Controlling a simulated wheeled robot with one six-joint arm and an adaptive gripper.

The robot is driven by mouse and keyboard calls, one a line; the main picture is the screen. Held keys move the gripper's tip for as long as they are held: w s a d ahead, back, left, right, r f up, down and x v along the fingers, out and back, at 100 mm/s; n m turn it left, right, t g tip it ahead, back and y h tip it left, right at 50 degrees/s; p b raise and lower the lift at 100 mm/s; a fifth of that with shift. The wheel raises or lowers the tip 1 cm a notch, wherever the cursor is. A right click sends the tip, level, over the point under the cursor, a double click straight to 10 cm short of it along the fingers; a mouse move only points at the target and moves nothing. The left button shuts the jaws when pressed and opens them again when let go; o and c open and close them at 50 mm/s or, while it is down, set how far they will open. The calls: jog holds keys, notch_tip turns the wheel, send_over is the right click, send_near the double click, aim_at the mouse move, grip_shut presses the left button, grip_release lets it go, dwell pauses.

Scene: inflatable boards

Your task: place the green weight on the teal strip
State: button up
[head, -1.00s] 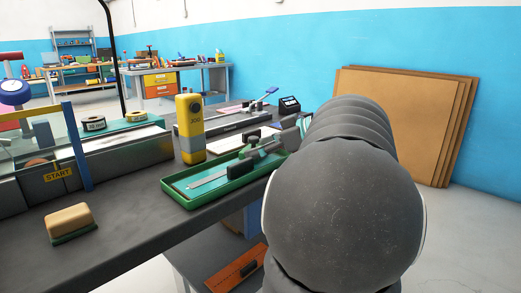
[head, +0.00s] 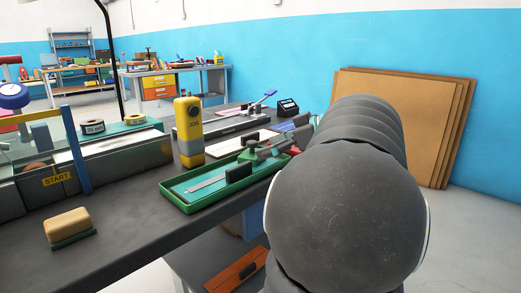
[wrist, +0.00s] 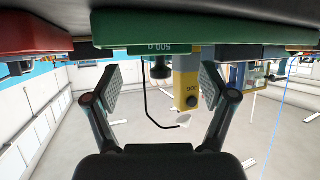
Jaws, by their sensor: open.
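The green weight (head: 247,156), a small dark green block with a knob, stands in a green tray (head: 222,196) on the bench. In the wrist view, which is upside down, its label and dark knob (wrist: 160,71) show beyond my fingers, centred between them. My gripper (wrist: 160,80) is open and empty, its fingers spread apart, not touching the weight. In the head view my arm hides most of the gripper. Teal shows on the tray's floor (head: 180,186), and a teal strip (head: 118,127) lies behind under tape rolls; I cannot tell which is meant.
A yellow block (head: 189,132) stands upright just behind the tray and also shows in the wrist view (wrist: 186,85). A tan-topped brush-like block (head: 67,226) lies at the bench's front left. Brown panels (head: 440,120) lean on the wall. Bare bench (head: 130,215) lies left of the tray.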

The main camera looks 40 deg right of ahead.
jog(key=v, duration=0.8)
jog(key=shift+s+p, duration=0.2)
jog(key=shift+p, duration=0.2)
jog(key=shift+d, duration=0.1)
